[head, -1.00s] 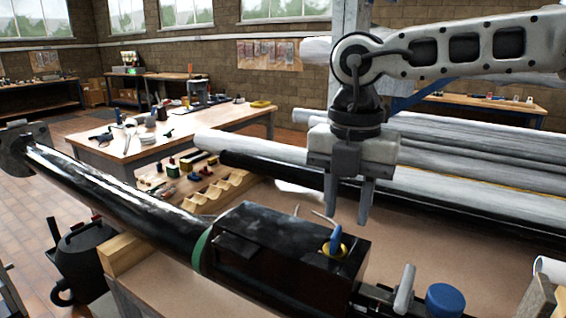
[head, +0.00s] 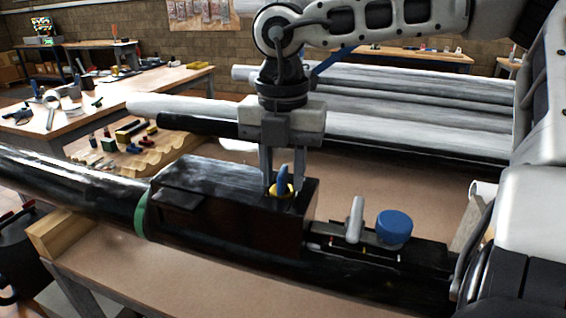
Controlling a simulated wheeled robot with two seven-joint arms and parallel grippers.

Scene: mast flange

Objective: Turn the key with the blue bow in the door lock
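The key with the blue bow (head: 283,178) stands upright in a yellow ring (head: 285,192) on top of a black box-shaped housing (head: 215,190), which I take to be the lock. My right gripper (head: 283,182) points straight down over it. Its two fingers stand to the left and right of the blue bow, with visible gaps on both sides. The gripper is open and holds nothing. The key's lower part is hidden in the ring. My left gripper is not in view.
The housing sits on a long black mast (head: 70,185) lying across the bench. A grey lever (head: 355,218) and a blue round cap (head: 394,226) stand right of it. Pale and dark poles (head: 420,110) lie behind. A wooden tray (head: 135,162) of small parts is at left.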

